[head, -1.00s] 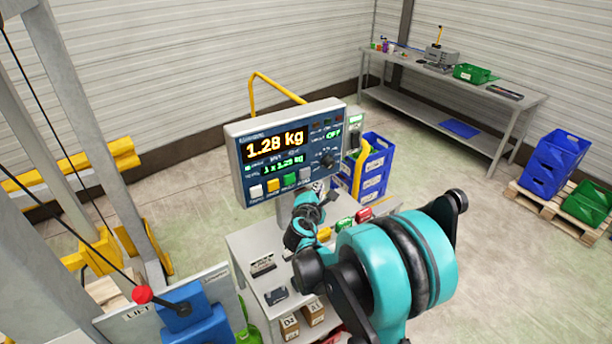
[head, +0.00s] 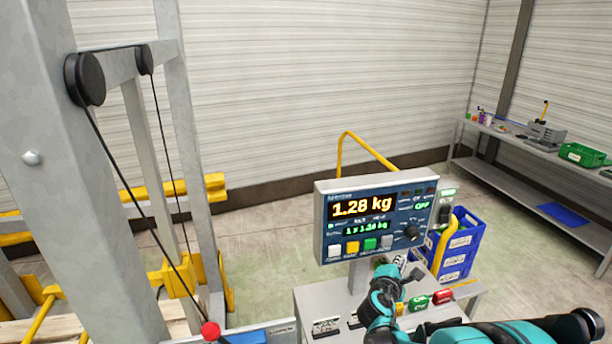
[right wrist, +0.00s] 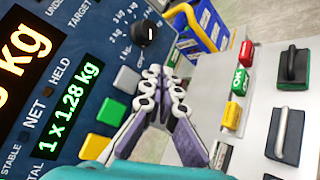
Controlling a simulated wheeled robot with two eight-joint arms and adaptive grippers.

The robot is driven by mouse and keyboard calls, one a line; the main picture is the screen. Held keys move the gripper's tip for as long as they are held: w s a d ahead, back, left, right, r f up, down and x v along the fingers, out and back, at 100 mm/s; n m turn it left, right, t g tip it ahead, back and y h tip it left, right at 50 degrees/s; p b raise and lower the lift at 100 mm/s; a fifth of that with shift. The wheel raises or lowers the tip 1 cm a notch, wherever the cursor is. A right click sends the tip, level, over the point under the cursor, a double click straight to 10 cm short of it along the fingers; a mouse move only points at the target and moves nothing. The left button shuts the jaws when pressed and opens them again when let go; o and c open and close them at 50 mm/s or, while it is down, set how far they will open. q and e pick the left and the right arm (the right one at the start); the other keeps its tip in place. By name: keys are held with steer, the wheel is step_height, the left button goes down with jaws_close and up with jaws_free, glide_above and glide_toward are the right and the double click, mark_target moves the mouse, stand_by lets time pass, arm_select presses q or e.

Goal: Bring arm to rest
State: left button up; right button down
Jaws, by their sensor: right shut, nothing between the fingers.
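My right arm (head: 375,305) comes in from the lower right in the head view, low in front of the scale's display panel (head: 375,222). My right gripper (head: 398,266) is just below the panel's lower right buttons, shut and empty. In the right wrist view its two fingers (right wrist: 164,82) lie together between the panel face (right wrist: 75,85) and the grey bench top (right wrist: 265,130). I cannot tell whether the fingers touch the panel. The panel reads 1.28 kg. My left gripper is not in view.
Blue crates (head: 457,245) stand behind. A lift frame (head: 95,180) with cables and a red knob (head: 210,331) is at left. Open floor lies between.

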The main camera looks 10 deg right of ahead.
steer(key=s+a+f+m+g+y+b, duration=0.2)
steer(key=s+a+f+m+y+b, duration=0.3)
steer(key=s, duration=0.8)
steer(key=s+a+f+m+g+y+b, duration=0.2)
steer(key=s+a+f+m+y+b, duration=0.2)
steer(key=s+a+f+m+b, duration=0.3)
steer(key=s+a+f+m, duration=0.4)
steer(key=s+a, duration=0.2)
steer(key=a, duration=0.2)
steer(key=shift+s+a+g+y+b, duration=0.25)
steer(key=shift+a+g+y+b, duration=0.05)
steer(key=shift+a+y+b, duration=0.1)
